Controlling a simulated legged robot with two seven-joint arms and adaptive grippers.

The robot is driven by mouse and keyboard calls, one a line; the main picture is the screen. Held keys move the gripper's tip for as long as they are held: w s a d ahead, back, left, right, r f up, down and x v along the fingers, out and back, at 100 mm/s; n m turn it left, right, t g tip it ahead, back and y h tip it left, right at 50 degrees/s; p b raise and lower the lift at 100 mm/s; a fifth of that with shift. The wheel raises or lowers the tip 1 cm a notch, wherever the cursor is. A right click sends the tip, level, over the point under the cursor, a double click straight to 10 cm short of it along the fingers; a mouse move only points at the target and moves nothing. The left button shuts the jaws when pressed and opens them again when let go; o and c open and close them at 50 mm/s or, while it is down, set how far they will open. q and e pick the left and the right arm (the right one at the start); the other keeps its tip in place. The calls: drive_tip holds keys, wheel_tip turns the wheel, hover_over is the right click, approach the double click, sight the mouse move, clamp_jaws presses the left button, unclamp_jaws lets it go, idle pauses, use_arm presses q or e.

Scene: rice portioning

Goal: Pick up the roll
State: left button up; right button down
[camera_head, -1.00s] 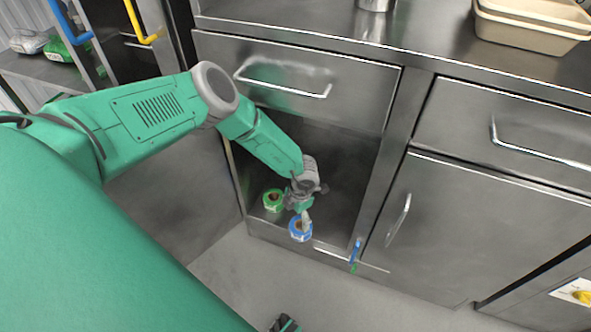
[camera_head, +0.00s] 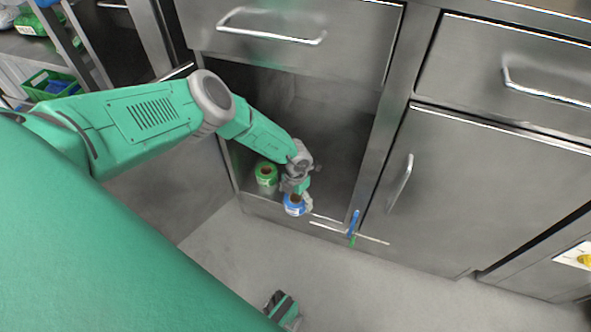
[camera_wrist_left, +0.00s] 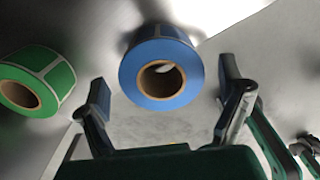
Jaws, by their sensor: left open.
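A blue roll (camera_head: 293,208) with a brown cardboard core is at the front edge of the open lower cabinet. A green roll (camera_head: 266,174) stands behind and to its left. In the left wrist view the blue roll (camera_wrist_left: 160,72) lies centrally ahead between my open fingers, with a visible gap on each side. The green roll (camera_wrist_left: 38,78) is outside the left finger there. My left gripper (camera_head: 299,195) is open at the blue roll and partly covers it in the head view. A black and green part of mine (camera_head: 283,308), perhaps the right gripper, shows at the bottom; its jaws are unclear.
The open cabinet (camera_head: 335,130) has a drawer (camera_head: 300,45) above it and a closed door (camera_head: 470,190) to the right. A blue and green stick-like item (camera_head: 354,225) is at its lower right front. Grey floor in front is clear.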

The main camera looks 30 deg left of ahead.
sight(296, 202)
use_arm(q)
wheel_tip(296, 202, down, 3)
drive_tip(key=shift+s+f+b, duration=0.1)
drive_tip(key=shift+f+b, duration=0.1)
drive_tip(key=shift+b, duration=0.5)
drive_tip(key=shift+r, duration=0.1)
drive_tip(key=shift+c, duration=0.8)
drive_tip(key=c, duration=1.2)
drive_tip(key=shift+o, duration=0.2)
